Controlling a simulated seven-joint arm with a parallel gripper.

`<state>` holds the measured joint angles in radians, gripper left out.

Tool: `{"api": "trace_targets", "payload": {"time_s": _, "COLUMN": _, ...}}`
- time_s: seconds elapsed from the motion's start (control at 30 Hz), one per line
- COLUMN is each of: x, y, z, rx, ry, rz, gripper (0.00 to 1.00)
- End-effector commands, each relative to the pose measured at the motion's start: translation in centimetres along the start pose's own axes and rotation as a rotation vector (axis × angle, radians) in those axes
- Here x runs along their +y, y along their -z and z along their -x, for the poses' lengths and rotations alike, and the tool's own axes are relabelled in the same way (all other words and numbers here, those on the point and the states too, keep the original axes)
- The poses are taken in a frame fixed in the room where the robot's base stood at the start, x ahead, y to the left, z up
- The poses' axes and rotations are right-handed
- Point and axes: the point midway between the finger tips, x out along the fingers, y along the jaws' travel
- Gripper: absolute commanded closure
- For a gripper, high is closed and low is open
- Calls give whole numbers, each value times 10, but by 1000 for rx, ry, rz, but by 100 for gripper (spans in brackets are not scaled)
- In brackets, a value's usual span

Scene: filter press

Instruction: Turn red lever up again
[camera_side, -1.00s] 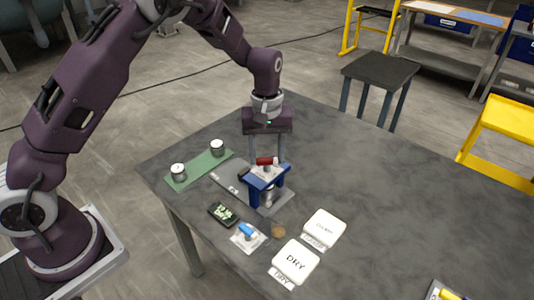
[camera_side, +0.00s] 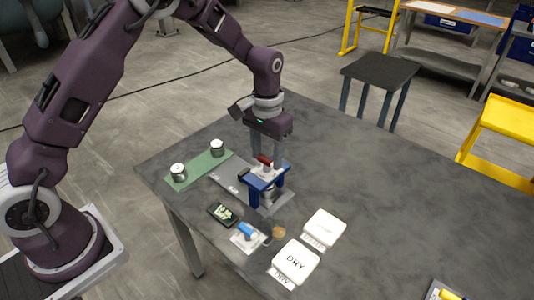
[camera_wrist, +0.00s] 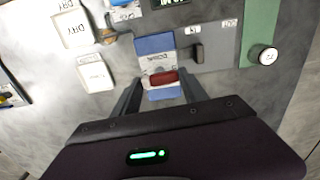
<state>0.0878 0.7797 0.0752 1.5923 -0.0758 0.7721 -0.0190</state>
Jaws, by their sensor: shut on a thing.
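The blue filter press (camera_side: 258,185) stands on a grey plate (camera_side: 229,174) near the table's left end. Its red lever (camera_side: 264,160) lies on top and looks tilted in the side view. In the wrist view the red lever (camera_wrist: 163,79) shows between my two fingers, in front of the blue press top (camera_wrist: 154,44). My gripper (camera_side: 268,160) reaches down from above, tilted, and is shut on the red lever. The exact contact of the fingertips is hard to see in both views.
A green strip (camera_side: 197,168) with two metal cups lies left of the press. A dark device (camera_side: 222,214), a blue item (camera_side: 247,231) and a tan disc (camera_side: 278,232) lie in front. White DRY (camera_side: 296,262) and second (camera_side: 324,227) pads lie to the right. The table's right side is largely clear.

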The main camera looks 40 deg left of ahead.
Motion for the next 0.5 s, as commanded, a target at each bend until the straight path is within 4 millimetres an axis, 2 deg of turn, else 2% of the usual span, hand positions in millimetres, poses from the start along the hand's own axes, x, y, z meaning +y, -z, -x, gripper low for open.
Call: {"api": "trace_targets", "payload": {"time_s": 0.5, "x": 0, "y": 0, "z": 0, "rx": -1, "ry": 0, "rz": -57, "gripper": 90}}
